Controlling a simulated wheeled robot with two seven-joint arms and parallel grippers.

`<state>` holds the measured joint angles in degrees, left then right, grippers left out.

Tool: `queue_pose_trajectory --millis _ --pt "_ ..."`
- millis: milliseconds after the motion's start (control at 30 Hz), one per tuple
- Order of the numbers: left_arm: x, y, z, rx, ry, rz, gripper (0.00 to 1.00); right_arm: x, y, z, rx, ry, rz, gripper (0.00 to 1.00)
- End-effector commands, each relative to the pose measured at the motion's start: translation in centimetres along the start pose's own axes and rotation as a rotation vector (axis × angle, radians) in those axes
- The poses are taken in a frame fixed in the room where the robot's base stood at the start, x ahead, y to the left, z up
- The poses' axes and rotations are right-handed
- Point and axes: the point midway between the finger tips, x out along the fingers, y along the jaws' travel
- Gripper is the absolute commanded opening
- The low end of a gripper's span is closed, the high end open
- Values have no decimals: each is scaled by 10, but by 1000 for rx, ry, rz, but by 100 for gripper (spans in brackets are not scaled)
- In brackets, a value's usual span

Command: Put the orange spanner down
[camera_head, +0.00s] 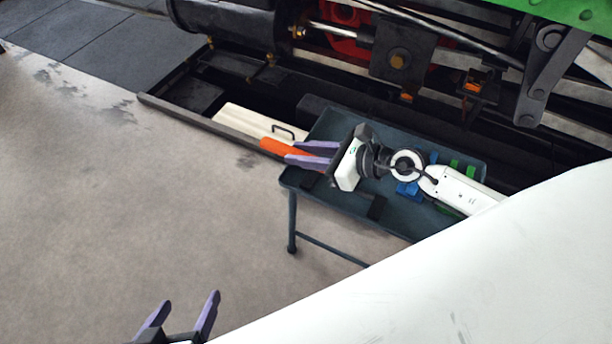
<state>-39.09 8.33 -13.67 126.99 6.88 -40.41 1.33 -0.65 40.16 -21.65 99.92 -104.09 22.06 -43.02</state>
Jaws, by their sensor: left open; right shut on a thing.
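The orange spanner (283,151) is held in my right gripper (309,154), whose purple fingers are shut on it. Its orange end sticks out to the left past the fingertips, over the left edge of the dark table (318,129).
Blue pieces (407,190) and green pieces (471,171) lie on the table's right part, partly behind my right arm. A cream box with a handle (252,122) lies behind the table's left end. Tram machinery (400,60) rises behind. The floor at left is clear.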

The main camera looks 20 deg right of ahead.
Motion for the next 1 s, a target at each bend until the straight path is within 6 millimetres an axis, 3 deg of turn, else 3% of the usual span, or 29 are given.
queue_pose_trajectory --millis 400,867,900,1000 --pt "26 12 12 52 -99 65 72 21 -1 -46 1 -5 -2 0" --pt "28 14 13 63 -120 76 72 23 -1 -51 -1 -4 -1 0" --pt "27 14 11 63 -120 76 72 22 0 -51 -1 -1 0 29" --pt "26 14 11 63 -119 76 72 22 0 -51 0 -1 0 41"
